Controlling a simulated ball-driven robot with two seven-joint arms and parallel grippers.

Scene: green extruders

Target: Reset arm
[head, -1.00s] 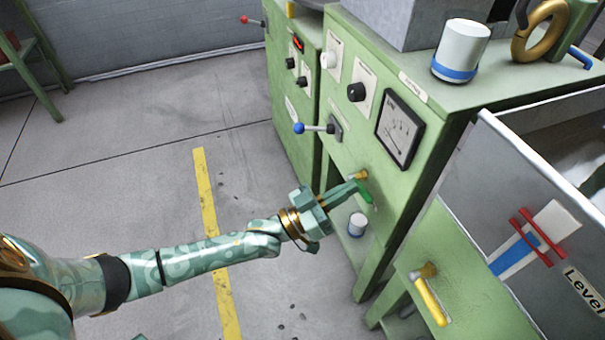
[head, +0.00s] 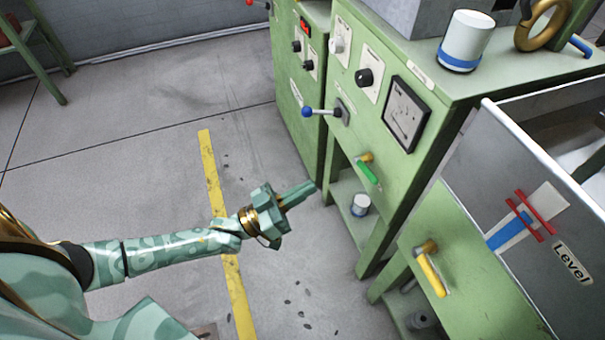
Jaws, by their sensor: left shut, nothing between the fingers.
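My left arm reaches in from the left in the head view. Its gripper (head: 312,187) is shut and empty, in the air left of the green machine (head: 395,170). It is apart from the tap with the green handle (head: 369,173) on the machine's front. That handle slants down to the right. My right gripper does not show.
A blue-knobbed lever (head: 325,112), a black knob (head: 364,78) and a dial gauge (head: 405,113) sit on the machine. A white cup (head: 466,42) stands on top. A grey tank (head: 500,165) and yellow-handled tap (head: 432,275) are at right.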

